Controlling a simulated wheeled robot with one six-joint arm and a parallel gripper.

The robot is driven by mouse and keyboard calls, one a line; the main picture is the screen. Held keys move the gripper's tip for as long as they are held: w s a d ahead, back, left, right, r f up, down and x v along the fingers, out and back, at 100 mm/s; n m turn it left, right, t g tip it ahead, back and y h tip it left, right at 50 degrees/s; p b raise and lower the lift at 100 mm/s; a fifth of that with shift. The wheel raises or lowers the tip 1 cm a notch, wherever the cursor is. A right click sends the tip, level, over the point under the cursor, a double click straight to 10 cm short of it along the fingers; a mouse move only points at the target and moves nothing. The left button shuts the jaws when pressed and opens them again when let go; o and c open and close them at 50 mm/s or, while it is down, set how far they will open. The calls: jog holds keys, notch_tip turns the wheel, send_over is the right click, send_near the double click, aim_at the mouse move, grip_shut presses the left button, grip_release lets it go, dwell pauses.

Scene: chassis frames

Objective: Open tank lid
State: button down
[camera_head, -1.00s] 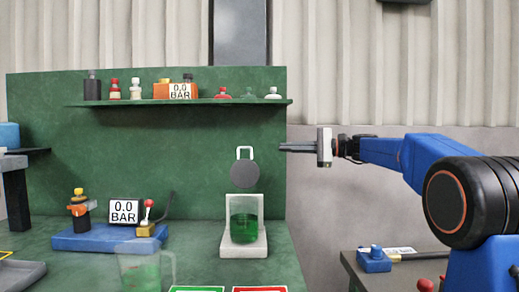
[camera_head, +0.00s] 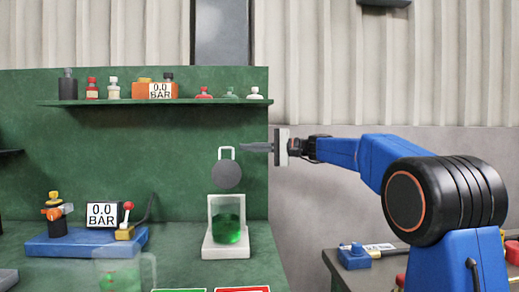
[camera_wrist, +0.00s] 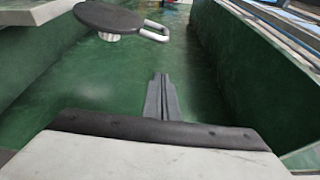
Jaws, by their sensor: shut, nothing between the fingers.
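A clear tank (camera_head: 228,222) with green liquid stands in a white holder (camera_head: 226,252) on the green bench. Above it is a dark round lid (camera_head: 227,174) with a pale loop handle (camera_head: 226,152) at its top, standing clear of the tank's rim. In the wrist view the lid (camera_wrist: 108,17) is at the upper left, and its handle (camera_wrist: 155,32) lies beyond the fingertips. My gripper (camera_head: 244,147) is shut and empty, pointing left, just right of the handle in the head view. Its closed fingers (camera_wrist: 161,80) show in the wrist view. I see no contact with the handle.
A green back panel carries a shelf (camera_head: 150,102) with bottles and an orange gauge box. A blue base (camera_head: 85,243) with a pressure display stands left of the tank. A clear beaker (camera_head: 122,272) is at the front. A side table (camera_head: 345,282) stands at right.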

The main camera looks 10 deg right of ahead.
jog(key=shift+s+a+r, duration=0.1)
jog(key=shift+s+a, duration=1.4)
jog(key=shift+s+r, duration=0.2)
jog(key=shift+s, duration=0.55)
jog(key=shift+s+r, duration=0.15)
jog(key=shift+s, duration=0.6)
